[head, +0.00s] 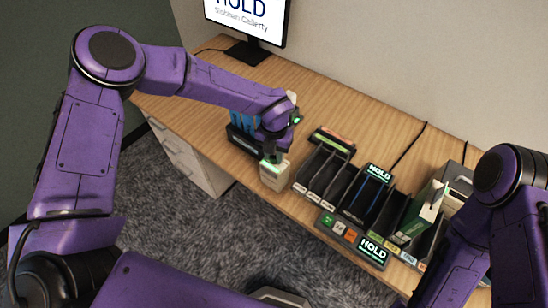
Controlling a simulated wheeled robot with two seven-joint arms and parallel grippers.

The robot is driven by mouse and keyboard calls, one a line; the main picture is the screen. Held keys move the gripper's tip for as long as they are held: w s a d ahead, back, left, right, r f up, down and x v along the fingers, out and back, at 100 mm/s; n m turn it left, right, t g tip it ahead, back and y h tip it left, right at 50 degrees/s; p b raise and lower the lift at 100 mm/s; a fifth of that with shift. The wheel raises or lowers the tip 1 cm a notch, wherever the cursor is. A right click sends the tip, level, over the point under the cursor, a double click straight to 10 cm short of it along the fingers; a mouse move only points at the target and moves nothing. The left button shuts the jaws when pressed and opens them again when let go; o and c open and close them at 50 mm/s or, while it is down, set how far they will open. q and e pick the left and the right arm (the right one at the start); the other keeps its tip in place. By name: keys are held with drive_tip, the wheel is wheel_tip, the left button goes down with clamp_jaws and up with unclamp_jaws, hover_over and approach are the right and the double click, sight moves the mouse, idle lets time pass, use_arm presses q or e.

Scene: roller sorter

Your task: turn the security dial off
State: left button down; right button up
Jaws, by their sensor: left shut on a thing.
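A small cream box (274,178) with a green-lit top stands at the front edge of the desk, left of the sorter. I take it to be the unit with the security dial. My left gripper (271,156) points down onto its top and is shut on the dial there. The dial itself is mostly hidden by the fingers, so its setting cannot be read. My right arm shows at the right edge, but its gripper is not in view.
A black sorter (345,188) with several slots stands right of the box. A green and white carton (420,212) stands in a right slot. A HOLD panel (372,250) with buttons lies in front. A monitor (246,18) showing HOLD stands behind. The desk (330,105) is clear at the back.

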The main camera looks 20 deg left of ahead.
use_arm(q)
drive_tip(key=n+b, duration=0.3)
drive_tip(key=shift+f+n, duration=0.15)
drive_tip(key=shift+n, duration=0.25)
drive_tip(key=shift+n+b, duration=0.5)
drive_tip(key=shift+n, duration=0.3)
drive_tip(key=shift+r, duration=0.2)
drive_tip(key=c, duration=0.9)
unclamp_jaws()
drive_tip(key=shift+o, duration=0.2)
wheel_tip(320, 180, up, 10)
drive_tip(key=b, duration=0.2)
drive_tip(key=shift+r+b, duration=0.25)
drive_tip(key=shift+b, duration=0.05)
